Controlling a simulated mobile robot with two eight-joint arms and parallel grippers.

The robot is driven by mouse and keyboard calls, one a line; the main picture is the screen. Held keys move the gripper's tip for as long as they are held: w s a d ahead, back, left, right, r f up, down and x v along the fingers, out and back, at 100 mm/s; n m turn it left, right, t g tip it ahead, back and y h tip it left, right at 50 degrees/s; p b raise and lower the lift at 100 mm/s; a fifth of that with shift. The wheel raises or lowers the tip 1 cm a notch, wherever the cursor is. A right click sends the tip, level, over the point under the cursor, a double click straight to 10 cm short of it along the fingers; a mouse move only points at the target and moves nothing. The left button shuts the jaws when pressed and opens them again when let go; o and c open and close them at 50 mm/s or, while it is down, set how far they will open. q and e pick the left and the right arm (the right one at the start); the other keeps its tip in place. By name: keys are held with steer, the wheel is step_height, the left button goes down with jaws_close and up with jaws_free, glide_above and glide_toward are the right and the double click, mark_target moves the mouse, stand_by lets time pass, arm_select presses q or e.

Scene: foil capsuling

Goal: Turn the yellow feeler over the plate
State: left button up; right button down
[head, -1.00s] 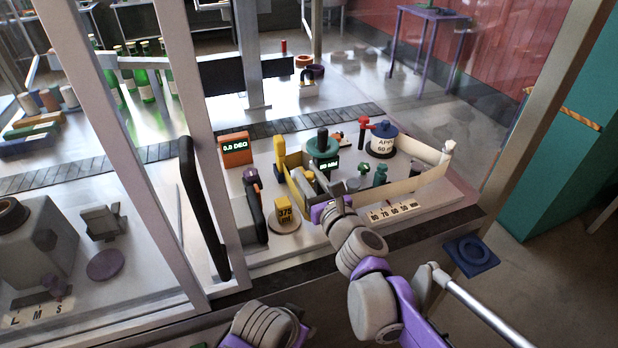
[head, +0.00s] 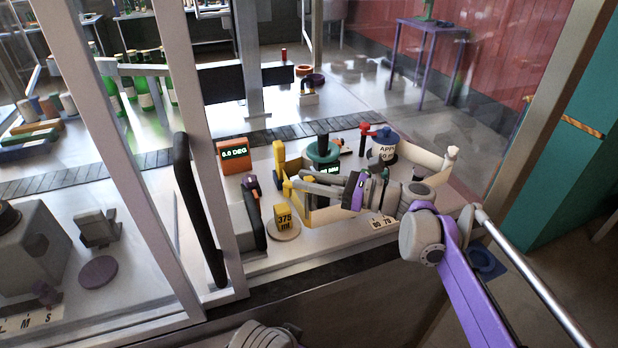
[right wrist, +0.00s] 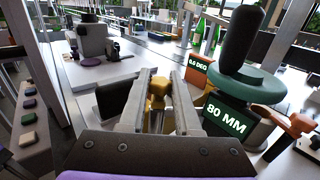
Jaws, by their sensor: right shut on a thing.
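My right gripper (head: 291,187) reaches in from the right, low over the white bench. It is shut on a small yellow knob, seen between its fingertips in the right wrist view (right wrist: 158,87); this appears to be the yellow feeler (head: 287,187). A yellow upright (head: 279,157) stands just behind it. In front is a round pale plate (head: 285,234) bearing a yellow block (head: 284,218) marked 375 ml. The feeler's lower part is partly hidden by the gripper. My left gripper is not in view.
An orange "0.0 DEG" display (head: 234,155) stands behind left. A green disc with a dark handle (head: 322,150) sits above an "80 MM" display (right wrist: 225,121), close to my gripper. A dark lever (head: 254,212) stands left of the plate. Frame posts (head: 205,150) block the left.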

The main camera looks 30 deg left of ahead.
steer(key=n+g, duration=0.1)
steer(key=n+g+h+p, duration=0.1)
steer(key=g, duration=0.1)
steer(key=shift+w+r+g, duration=0.15)
steer(key=shift+g, duration=0.15)
steer(key=shift+n+g+h+p, duration=1.05)
steer(key=shift+n+g, duration=0.45)
steer(key=shift+g, duration=0.3)
steer(key=c, duration=0.6)
jaws_free()
steer(key=v, duration=1)
steer(key=shift+d+p, duration=0.25)
steer(key=shift+p, duration=0.05)
